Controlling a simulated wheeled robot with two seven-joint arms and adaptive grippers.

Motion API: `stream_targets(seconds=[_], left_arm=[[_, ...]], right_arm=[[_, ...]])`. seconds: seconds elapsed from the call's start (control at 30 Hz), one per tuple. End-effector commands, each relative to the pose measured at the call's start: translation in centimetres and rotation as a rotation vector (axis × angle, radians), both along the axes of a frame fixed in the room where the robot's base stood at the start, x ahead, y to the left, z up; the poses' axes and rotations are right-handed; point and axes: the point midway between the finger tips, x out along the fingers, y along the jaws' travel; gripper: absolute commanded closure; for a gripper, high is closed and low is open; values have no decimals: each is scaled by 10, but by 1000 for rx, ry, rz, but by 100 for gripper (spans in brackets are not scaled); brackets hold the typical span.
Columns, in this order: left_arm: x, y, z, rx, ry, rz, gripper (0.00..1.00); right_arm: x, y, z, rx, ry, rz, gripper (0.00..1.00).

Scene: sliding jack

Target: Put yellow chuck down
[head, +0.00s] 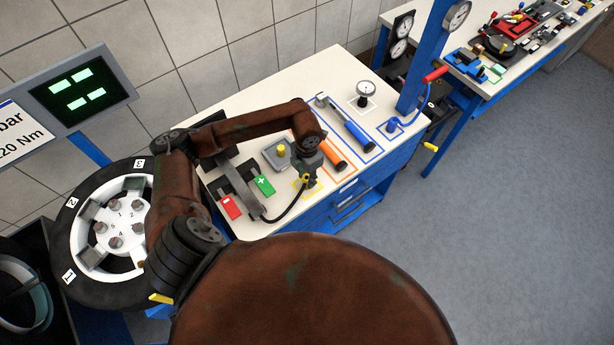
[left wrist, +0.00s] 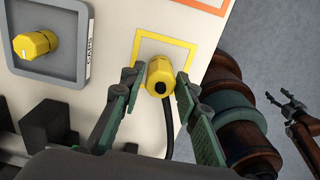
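The yellow chuck (left wrist: 160,76) with its black hose sits at the lower part of a yellow square outline (left wrist: 178,43) on the white bench top. My left gripper (left wrist: 160,78) has one finger on each side of the chuck, with the tips against it. In the head view my left gripper (head: 310,178) is low over the yellow outline, and it mostly hides the chuck. I cannot tell whether the chuck rests on the surface. My right gripper (left wrist: 279,96) shows small at the right of the left wrist view, its fingers apart and empty.
A wheel (head: 112,228) is at left.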

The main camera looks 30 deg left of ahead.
Motion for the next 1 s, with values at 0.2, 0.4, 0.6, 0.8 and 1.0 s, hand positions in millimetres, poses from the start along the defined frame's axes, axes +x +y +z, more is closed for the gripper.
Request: stream_targets(seconds=[0.2, 0.4, 0.6, 0.8, 1.0], left_arm=[[0, 0, 1, 0, 0, 0, 59], [0, 0, 1, 0, 0, 0, 59], [2, 0, 19, 1, -5, -1, 59], [2, 0, 60, 0, -7, 0, 59], [2, 0, 99, 1, -6, 1, 59]], right_arm=[[0, 0, 0, 0, 0, 0, 42], [0, 0, 1, 0, 0, 0, 42], [0, 1, 0, 1, -1, 0, 42], [0, 2, -6, 2, 0, -1, 42], [-1, 2, -11, 2, 1, -1, 42]])
